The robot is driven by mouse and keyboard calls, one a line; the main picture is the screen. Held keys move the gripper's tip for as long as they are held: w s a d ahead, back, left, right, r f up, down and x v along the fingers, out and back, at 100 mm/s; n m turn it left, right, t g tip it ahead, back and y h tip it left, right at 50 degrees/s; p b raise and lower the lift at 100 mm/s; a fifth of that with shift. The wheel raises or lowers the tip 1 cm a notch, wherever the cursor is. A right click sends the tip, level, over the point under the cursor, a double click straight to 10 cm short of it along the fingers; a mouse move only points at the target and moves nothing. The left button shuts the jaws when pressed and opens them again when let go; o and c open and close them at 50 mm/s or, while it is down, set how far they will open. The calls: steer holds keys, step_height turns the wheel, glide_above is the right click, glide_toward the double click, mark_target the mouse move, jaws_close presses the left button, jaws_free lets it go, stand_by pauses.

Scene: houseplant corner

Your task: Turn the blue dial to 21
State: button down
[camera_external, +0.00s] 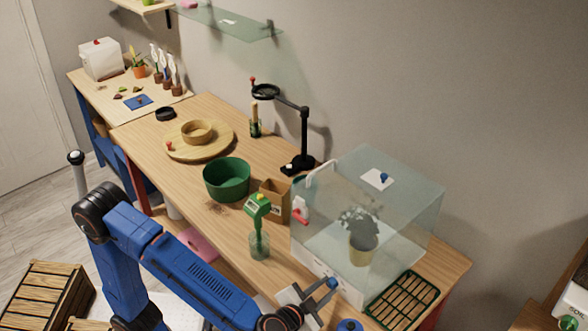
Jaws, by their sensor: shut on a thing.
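The blue dial (332,284) shows as a small blue knob at the front of the white base of a clear glass case (415,215). My gripper (318,291) is at the dial, with its grey jaws shut on it. The jaws hide part of the dial. Any scale, pointer or number on it is too small to read from here.
Inside the case stands a potted plant (361,248). A green-rimmed slatted tray (403,300) lies at its right. A green-topped bottle (258,212), a cardboard box (274,202) and a green bowl (227,180) stand at its left. A round blue object (348,326) shows at the bottom edge.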

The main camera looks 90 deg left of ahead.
steer(key=m+y, duration=0.1)
steer(key=m, duration=0.1)
steer(key=m+g+y, duration=0.1)
steer(key=m, duration=0.1)
steer(key=shift+w+d+f, duration=0.15)
stand_by(0.5)
steer(key=c, duration=1.5)
jaws_free()
steer(key=v, duration=1.7)
steer(key=shift+d+f, duration=0.15)
steer(key=shift+d, duration=0.15)
